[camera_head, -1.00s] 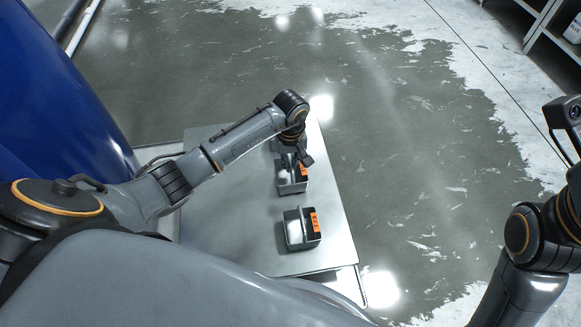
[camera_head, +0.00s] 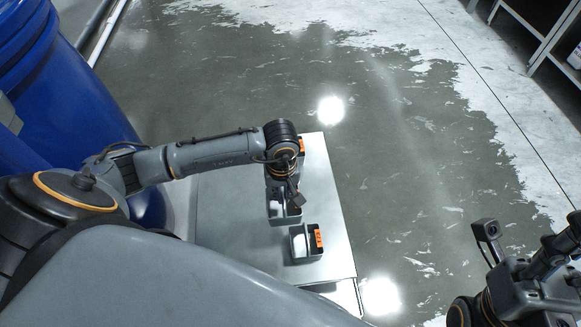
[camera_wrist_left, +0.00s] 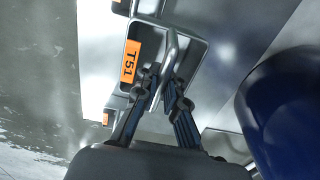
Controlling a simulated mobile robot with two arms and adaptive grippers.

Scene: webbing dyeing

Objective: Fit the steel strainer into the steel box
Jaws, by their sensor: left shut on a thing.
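My left gripper (camera_head: 294,196) is over the middle one of a row of small steel boxes on the metal table in the head view. Behind the handle is a steel box (camera_wrist_left: 202,48) with a dark rim and an orange label reading T51 (camera_wrist_left: 128,62). The strainer's body is not clear, and I cannot tell how deep it sits in the box. My right arm is at the lower right; its fingers do not show.
Another box (camera_head: 299,244) with an orange label stands nearer on the table (camera_head: 235,225), and part of one shows beyond the gripper. Large blue barrels (camera_head: 75,85) stand at the left. The floor right of the table is clear. Shelves (camera_head: 535,35) are at the upper right.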

